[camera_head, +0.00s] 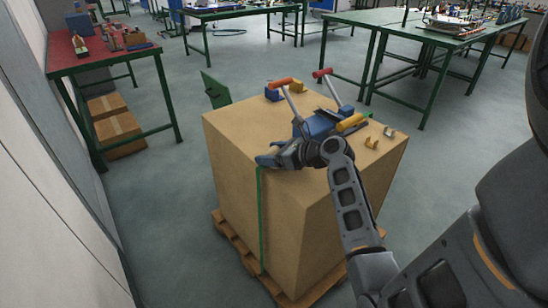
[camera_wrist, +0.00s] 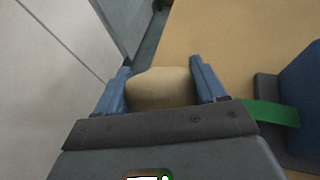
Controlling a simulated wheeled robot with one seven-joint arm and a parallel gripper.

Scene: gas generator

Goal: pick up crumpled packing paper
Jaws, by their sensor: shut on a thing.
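The crumpled packing paper (camera_wrist: 162,88) shows in the wrist view as a rounded beige lump between the two blue fingers of my gripper (camera_wrist: 160,68). The gripper is shut on it, with one finger on each side. In the head view my gripper (camera_head: 264,160) is at the near left top edge of a large cardboard box (camera_head: 235,195). I cannot make out the paper there; the gripper hides it. The paper's underside is hidden, so I cannot tell whether it touches the box.
A blue strapping tool (camera_head: 318,124) with levers and several small orange pieces lie on the box top. A green strap (camera_head: 262,215) runs down the box's side. The box stands on a wooden pallet (camera_head: 228,232).

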